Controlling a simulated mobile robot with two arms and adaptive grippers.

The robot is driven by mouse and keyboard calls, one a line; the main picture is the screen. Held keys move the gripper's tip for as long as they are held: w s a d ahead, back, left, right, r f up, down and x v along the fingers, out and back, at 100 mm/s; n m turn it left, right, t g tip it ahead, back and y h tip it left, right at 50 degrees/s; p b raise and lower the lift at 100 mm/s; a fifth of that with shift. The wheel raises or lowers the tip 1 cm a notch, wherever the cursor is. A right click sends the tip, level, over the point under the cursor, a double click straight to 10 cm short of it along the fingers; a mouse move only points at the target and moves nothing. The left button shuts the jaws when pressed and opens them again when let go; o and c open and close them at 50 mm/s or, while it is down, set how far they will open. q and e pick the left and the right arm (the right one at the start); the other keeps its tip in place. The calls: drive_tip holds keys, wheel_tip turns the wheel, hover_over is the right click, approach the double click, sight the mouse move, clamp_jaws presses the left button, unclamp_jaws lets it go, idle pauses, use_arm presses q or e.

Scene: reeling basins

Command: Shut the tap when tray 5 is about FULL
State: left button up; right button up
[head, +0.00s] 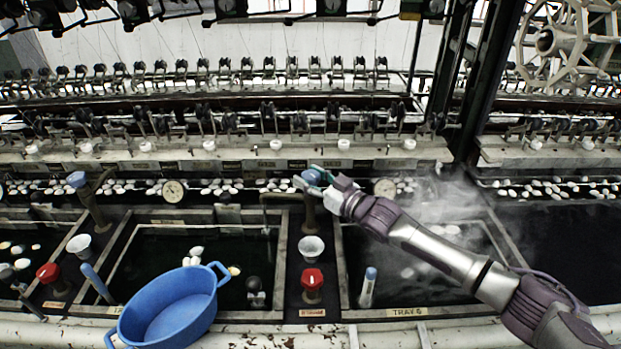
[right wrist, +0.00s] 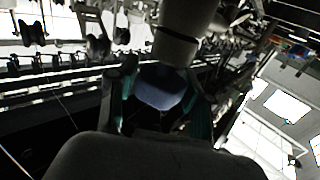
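The tray marked as tray 5 (head: 408,312) is at the right of centre in the head view, under my right arm. It holds dark water with a few pale cocoons, and steam rises from it. I cannot tell its exact level or see a stream. A tap post (head: 308,215) with a blue knob (head: 312,176) stands at the tray's back left corner. My right gripper (head: 318,180) has its fingers around this knob. In the right wrist view the blue knob (right wrist: 162,88) sits between the teal fingers, seemingly touching both. My left gripper is not in view.
A blue tub (head: 170,310) rests at the front edge of the middle-left tray. A red knob (head: 312,279) and a white funnel cup (head: 312,247) stand between the trays. A blue-topped stick (head: 368,287) leans in tray 5. Reeling machinery lines the back.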

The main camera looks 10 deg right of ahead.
drive_tip(key=shift+o, duration=1.2)
drive_tip(key=v, duration=1.2)
drive_tip(key=shift+f, duration=0.1)
idle(0.3)
